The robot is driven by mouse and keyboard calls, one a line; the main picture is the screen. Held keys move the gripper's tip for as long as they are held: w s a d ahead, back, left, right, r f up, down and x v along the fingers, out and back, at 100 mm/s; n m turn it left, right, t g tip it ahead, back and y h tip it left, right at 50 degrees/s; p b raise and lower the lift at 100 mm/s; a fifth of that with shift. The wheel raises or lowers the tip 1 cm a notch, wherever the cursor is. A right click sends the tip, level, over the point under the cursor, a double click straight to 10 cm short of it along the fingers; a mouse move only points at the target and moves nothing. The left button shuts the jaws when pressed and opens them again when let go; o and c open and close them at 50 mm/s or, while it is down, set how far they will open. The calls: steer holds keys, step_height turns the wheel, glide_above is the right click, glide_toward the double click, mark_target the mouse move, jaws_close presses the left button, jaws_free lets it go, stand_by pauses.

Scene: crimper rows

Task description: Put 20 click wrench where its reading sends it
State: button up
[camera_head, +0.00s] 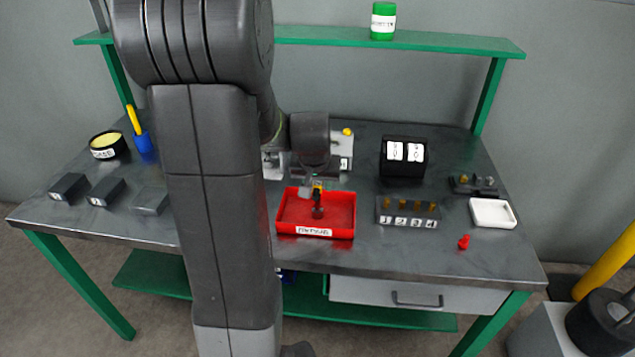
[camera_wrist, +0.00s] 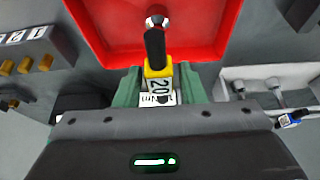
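In the head view the wrench (camera_head: 318,203) shows over the red tray (camera_head: 285,222), head toward the tray's front. My gripper (camera_head: 317,184) is at the tray's back part. I cannot tell whether the wrench touches the tray floor. A white tag by the wrench's yellow end is partly hidden by my gripper. The tray's front label is too small to read surely.
A numbered block with several brass pegs (camera_head: 408,212) stands right of the tray, with a black box bearing two white cards (camera_head: 403,160) behind it. A white tray (camera_head: 493,212) and a red peg (camera_head: 464,242) are further right. Dark blocks (camera_head: 105,191) and a round tin (camera_head: 108,146) stand left.

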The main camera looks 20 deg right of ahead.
steer(key=shift+o, duration=0.5)
steer(key=shift+s+a+r, duration=0.1)
steer(key=shift+r, duration=0.5)
steer(key=v, duration=1.1)
